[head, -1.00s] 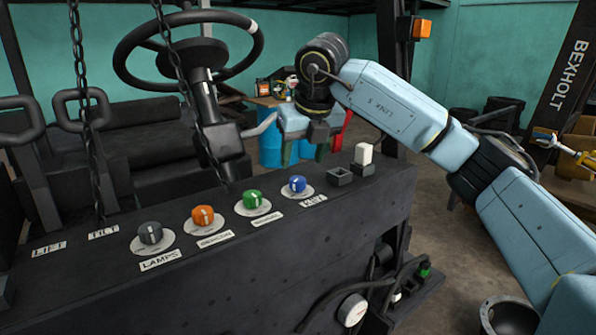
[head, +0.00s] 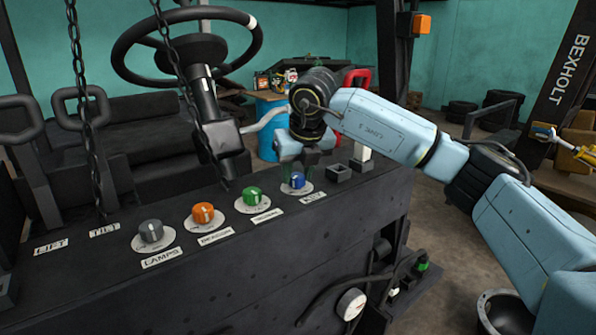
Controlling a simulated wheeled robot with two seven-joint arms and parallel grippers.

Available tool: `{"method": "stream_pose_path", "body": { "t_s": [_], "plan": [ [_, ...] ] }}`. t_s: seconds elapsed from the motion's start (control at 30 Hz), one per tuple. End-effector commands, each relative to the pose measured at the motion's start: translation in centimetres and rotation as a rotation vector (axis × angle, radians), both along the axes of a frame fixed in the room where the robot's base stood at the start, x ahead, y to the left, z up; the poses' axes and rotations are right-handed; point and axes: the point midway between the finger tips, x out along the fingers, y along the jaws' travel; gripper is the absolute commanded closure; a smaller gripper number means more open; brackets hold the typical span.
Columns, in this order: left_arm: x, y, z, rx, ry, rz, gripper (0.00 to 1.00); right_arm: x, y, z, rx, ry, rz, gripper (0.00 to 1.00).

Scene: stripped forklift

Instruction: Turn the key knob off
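The blue key knob (head: 297,181) sits on a round white dial at the right end of the row of knobs on the dark panel (head: 250,265). A small white label (head: 313,197) lies in front of it. My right gripper (head: 297,168) points down just above and behind the blue knob, with its dark fingers apart and nothing seen between them. I cannot tell whether a finger touches the knob. My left gripper is not in view.
Green (head: 252,195), orange (head: 203,213) and grey (head: 151,231) knobs stand in a row to the left. A black square socket (head: 340,172) and a white-topped switch (head: 362,154) are close on the right. A steering wheel (head: 185,45) and hanging chains (head: 82,120) are behind and left.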

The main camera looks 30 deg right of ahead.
Motion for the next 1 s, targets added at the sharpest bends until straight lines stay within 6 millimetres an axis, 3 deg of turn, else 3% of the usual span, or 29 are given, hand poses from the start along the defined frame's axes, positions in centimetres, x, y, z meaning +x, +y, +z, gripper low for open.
{"method": "stream_pose_path", "body": {
  "t_s": [0.1, 0.47, 1.0],
  "plan": [
    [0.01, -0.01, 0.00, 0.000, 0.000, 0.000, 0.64, 0.01, 0.01, 0.04, 0.000, -0.001, 0.000, 0.89],
    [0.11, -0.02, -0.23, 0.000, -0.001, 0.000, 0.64, 0.02, -0.08, 0.02, 0.000, -0.002, 0.072, 0.89],
    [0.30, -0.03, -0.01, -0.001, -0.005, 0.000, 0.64, 0.06, -0.38, 0.21, 0.003, -0.003, 0.524, 0.89]
  ]
}}
